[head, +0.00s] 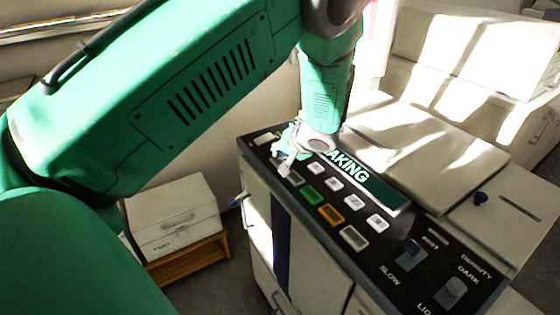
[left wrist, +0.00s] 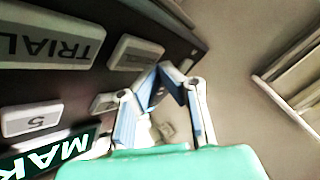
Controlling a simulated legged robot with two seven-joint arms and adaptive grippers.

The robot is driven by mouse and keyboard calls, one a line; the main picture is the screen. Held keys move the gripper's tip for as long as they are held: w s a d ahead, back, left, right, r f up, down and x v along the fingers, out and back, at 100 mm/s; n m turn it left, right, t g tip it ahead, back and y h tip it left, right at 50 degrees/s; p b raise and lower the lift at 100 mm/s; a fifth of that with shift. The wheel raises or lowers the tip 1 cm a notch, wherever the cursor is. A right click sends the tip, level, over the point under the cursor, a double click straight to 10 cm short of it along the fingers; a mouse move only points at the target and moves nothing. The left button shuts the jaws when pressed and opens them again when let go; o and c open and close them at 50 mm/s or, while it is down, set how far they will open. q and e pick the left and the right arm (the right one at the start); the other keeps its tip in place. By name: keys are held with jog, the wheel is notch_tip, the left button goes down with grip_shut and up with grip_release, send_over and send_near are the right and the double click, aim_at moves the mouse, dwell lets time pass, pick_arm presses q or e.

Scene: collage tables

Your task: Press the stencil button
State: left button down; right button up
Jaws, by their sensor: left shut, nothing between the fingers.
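A machine has a black control panel (head: 300,222) with several buttons, and no label that I can read says stencil. A green button (head: 311,195), an orange button (head: 330,216) and a pale button (head: 353,238) run along its front. My left gripper (head: 284,166) is shut and empty, pointing down over the panel's far left end and hiding part of it. In the left wrist view the fingertips (left wrist: 166,72) are close to a pale button (left wrist: 135,54) with unreadable lettering, beside a TRIAL button (left wrist: 55,46). I cannot tell whether they touch anything. My right gripper is not in view.
A green sign (head: 365,184) ending in "AKING" lies behind the buttons. Slow/fast and density knobs (head: 411,246) are at the panel's near right. The machine's pale lid (head: 430,135) rises behind. A white box (head: 172,212) on a wooden stand is at the lower left.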

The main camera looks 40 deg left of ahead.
aim_at(279, 162)
pick_arm(q)
jog(key=shift+r, duration=0.3)
jog(key=shift+r+p, duration=1.35)
jog(key=shift+r, duration=1.1)
jog(key=shift+f, duration=0.1)
